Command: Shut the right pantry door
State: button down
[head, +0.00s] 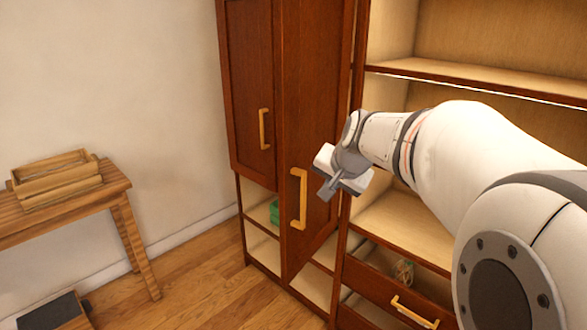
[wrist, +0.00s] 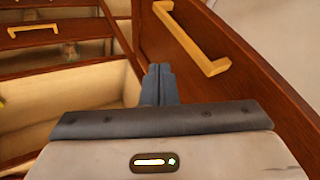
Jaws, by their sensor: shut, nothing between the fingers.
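The right pantry door (head: 322,70) is dark brown wood and stands swung open, out from the cabinet. Its yellow bar handle (head: 300,198) is on the face I see, near its free edge. In the wrist view the door (wrist: 235,75) fills the upper right, with the handle (wrist: 195,42) beyond my fingers. My gripper (head: 326,192) is shut and empty, just right of the handle in the head view. In the wrist view its fingertips (wrist: 159,72) are close to the door's face; I cannot tell whether they touch it. The left pantry door (head: 250,80) looks shut.
Right of the door are open shelves (head: 470,70) and a pulled-out drawer (head: 400,300) with something in it. A green item (head: 274,212) sits on a lower pantry shelf. A wooden table (head: 70,205) with a crate (head: 55,182) stands left. Floor between is clear.

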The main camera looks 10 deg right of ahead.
jog(key=shift+w+a+f+p, duration=0.2)
jog(key=shift+w+a+f, duration=0.2)
jog(key=shift+w+a, duration=0.25)
jog(key=shift+w+a+f+p, duration=0.2)
jog(key=shift+w+a+f, duration=0.2)
jog(key=shift+w, duration=0.45)
jog(key=shift+w+a+f+p, duration=0.2)
jog(key=shift+w+a+f, duration=0.15)
jog(key=shift+w+a, duration=0.3)
jog(key=shift+w+d, duration=0.1)
